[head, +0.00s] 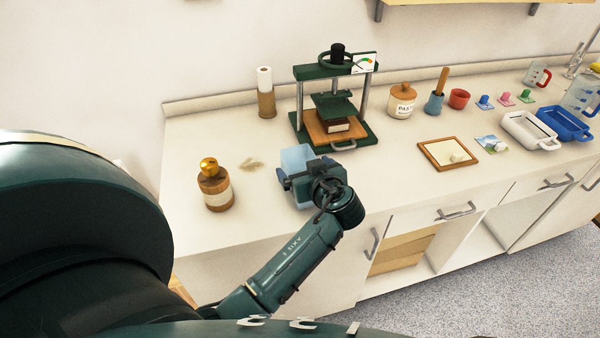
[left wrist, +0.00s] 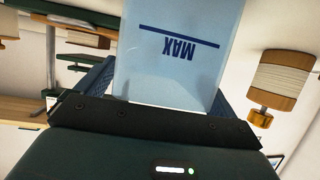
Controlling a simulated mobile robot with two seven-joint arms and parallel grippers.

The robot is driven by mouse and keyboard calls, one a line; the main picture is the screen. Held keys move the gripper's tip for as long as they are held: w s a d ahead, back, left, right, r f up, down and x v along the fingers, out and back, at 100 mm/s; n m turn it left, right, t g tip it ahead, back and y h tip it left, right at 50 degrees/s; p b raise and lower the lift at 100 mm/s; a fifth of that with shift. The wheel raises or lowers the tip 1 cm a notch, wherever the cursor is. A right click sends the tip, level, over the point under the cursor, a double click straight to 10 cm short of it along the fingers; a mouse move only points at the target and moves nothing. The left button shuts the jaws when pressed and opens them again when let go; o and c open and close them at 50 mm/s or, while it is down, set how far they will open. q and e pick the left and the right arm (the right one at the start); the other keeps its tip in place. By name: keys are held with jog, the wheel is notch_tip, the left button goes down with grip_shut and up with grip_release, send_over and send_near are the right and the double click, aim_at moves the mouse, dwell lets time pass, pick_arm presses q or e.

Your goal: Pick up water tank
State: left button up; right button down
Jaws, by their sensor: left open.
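The water tank (head: 297,158) is a translucent light-blue container on the countertop, between the brown bottle and the green press. In the left wrist view the tank (left wrist: 180,60) fills the top middle, with a dark line and an upside-down "MAX" mark on its face. My left gripper (head: 294,179) is at the tank, which stands between its blue fingers. The jaws are open; I cannot tell whether either finger touches the tank. The gripper body hides the tank's near lower part in the head view. My right gripper is not in view.
A brown bottle with a gold cap (head: 215,187) stands left of the tank. A green press (head: 334,100) stands close behind on the right. A wooden frame (head: 448,154) and a paste jar (head: 401,101) are further right. The counter's front left is clear.

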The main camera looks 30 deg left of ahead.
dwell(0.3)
pick_arm(q)
jog(key=c, duration=1.1)
jog(key=shift+c, duration=0.2)
